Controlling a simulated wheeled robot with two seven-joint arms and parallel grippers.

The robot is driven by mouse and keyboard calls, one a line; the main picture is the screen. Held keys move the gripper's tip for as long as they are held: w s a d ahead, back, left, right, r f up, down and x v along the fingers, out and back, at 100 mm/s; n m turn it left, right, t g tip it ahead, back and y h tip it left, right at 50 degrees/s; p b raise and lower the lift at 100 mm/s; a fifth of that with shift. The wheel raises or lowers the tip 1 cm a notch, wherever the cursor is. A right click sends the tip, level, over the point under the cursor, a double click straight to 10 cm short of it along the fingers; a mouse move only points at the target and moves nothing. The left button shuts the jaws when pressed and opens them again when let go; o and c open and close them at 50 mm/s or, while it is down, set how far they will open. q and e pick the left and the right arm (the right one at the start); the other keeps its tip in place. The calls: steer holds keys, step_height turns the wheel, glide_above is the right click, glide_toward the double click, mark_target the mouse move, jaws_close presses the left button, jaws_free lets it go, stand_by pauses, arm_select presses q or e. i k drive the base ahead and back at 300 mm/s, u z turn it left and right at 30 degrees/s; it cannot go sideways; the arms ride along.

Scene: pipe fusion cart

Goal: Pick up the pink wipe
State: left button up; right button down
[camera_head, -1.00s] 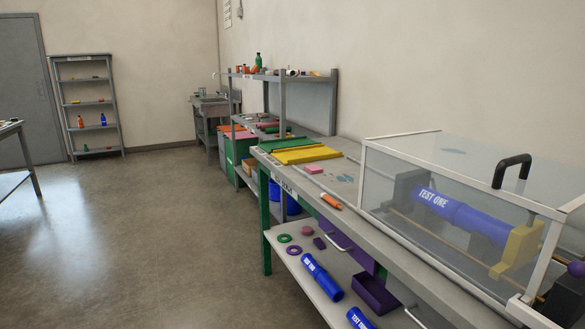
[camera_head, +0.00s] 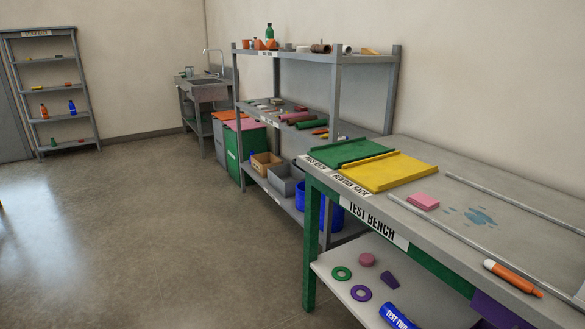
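The pink wipe (camera_head: 423,201) is a small flat pink block lying on the grey top of the test bench (camera_head: 372,217). It sits just in front of the yellow tray and left of a blue-grey wet stain (camera_head: 480,216). Nothing covers it and nothing touches it. Neither of my grippers shows in the head view.
A yellow tray (camera_head: 385,172) and a green tray (camera_head: 350,152) lie behind the wipe. A shelf rack (camera_head: 337,100) stands beyond the bench. The floor (camera_head: 150,230) at left is open.

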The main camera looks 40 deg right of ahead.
mark_target(426, 203)
steer(key=i, duration=2.35)
steer(key=z, duration=3.6)
